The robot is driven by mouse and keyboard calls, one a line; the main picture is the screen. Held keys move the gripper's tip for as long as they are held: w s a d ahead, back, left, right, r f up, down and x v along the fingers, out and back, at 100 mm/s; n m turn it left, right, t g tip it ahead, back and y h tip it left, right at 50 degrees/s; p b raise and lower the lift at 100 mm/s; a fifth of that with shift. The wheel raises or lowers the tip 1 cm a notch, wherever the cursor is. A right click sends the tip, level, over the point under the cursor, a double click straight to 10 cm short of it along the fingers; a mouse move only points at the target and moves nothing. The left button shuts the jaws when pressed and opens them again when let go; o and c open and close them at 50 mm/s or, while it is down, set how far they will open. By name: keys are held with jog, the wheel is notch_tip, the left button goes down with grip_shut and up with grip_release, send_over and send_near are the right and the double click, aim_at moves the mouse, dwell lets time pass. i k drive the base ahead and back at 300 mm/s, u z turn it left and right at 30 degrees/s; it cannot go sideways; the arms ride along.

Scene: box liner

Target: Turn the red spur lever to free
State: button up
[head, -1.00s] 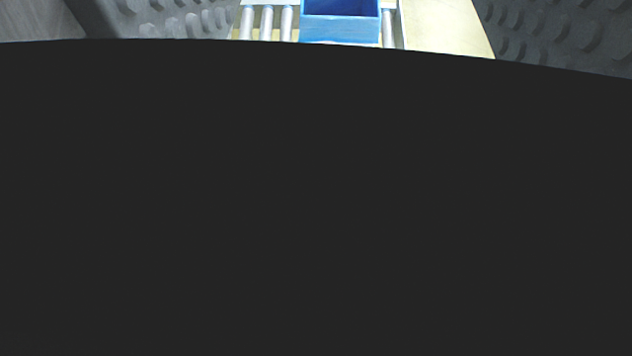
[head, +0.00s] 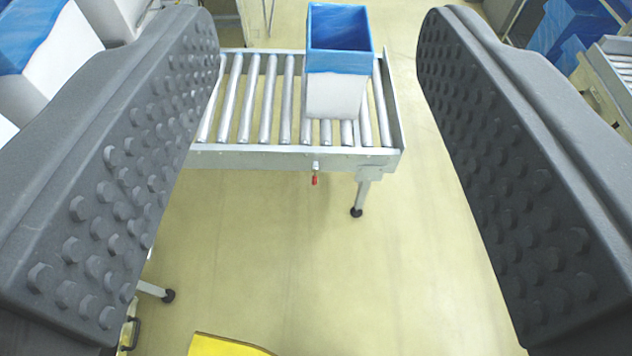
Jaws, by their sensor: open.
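The red spur lever (head: 314,180) is small and hangs down from a fitting on the front rail of the roller conveyor (head: 250,150). It is too small to read its setting. My gripper (head: 318,30) is open, with its two dark studded fingers wide apart at the left and right of the picture. Nothing is between the fingers up close. The lever shows beyond them, in the gap, and they do not touch it.
A white box with a blue liner (head: 340,70) stands on the conveyor's rollers near its right end. White and blue boxes (head: 50,60) are at the upper left. Another conveyor (head: 612,65) is at the right edge. A yellow object (head: 225,345) is at the bottom.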

aim_at(315, 169)
jog(key=k, duration=1.15)
jog(key=u, duration=0.25)
jog(key=i, duration=1.65)
jog(key=z, duration=0.75)
